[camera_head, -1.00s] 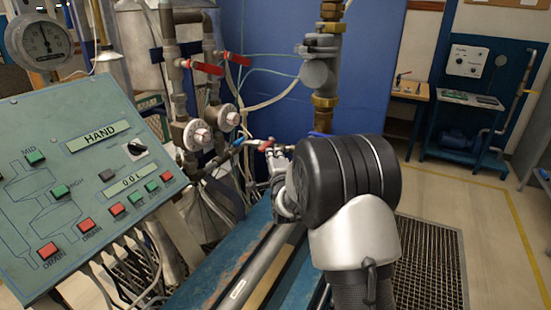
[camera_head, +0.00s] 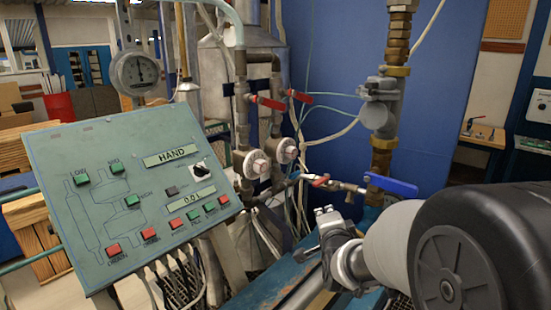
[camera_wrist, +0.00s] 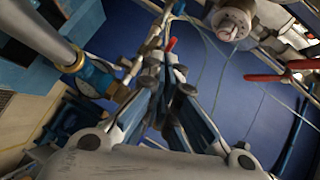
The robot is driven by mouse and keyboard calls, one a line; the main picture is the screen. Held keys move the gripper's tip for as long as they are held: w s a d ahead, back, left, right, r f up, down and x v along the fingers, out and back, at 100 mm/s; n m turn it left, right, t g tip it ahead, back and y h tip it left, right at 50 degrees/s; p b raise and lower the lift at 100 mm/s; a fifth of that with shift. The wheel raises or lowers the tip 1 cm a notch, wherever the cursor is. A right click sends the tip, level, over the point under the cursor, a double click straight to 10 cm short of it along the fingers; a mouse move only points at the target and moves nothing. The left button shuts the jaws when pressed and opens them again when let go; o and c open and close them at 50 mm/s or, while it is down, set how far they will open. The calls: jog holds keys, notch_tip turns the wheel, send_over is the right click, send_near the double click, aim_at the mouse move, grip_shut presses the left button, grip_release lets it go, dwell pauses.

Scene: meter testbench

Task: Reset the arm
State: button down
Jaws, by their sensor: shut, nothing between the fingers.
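My gripper (camera_head: 328,218) is in the lower middle of the head view, at the end of my arm, which reaches in from the right. It is shut and empty. It is in front of the pipework, left of and below the blue valve handle (camera_head: 391,185). In the wrist view its fingers (camera_wrist: 166,75) point away toward the pipes and the blue wall, with a red handle (camera_wrist: 171,44) beyond the tips. I cannot tell how close the tips are to the nearest pipe.
The green control panel (camera_head: 75,155), marked HAND, stands at left with a dial gauge (camera_head: 136,73) behind it. Red-handled valves (camera_head: 267,103) and white round fittings (camera_head: 256,163) are on pipes in the middle. A vertical brass-jointed pipe (camera_head: 397,45) rises before the blue wall (camera_head: 335,60).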

jog(key=s+a+f+n+g, duration=0.1)
jog(key=s+n+g, duration=0.4)
jog(key=s, duration=1.4)
jog(key=s+a+f+n+g+y, duration=0.1)
jog(key=s+n+g, duration=0.4)
jog(key=s+n, duration=0.5)
jog(key=s, duration=0.8)
jog(key=shift+s+a+n+y, duration=0.3)
jog(key=shift+s+a, duration=0.05)
jog(key=shift+a, duration=0.05)
jog(key=shift+f, duration=0.1)
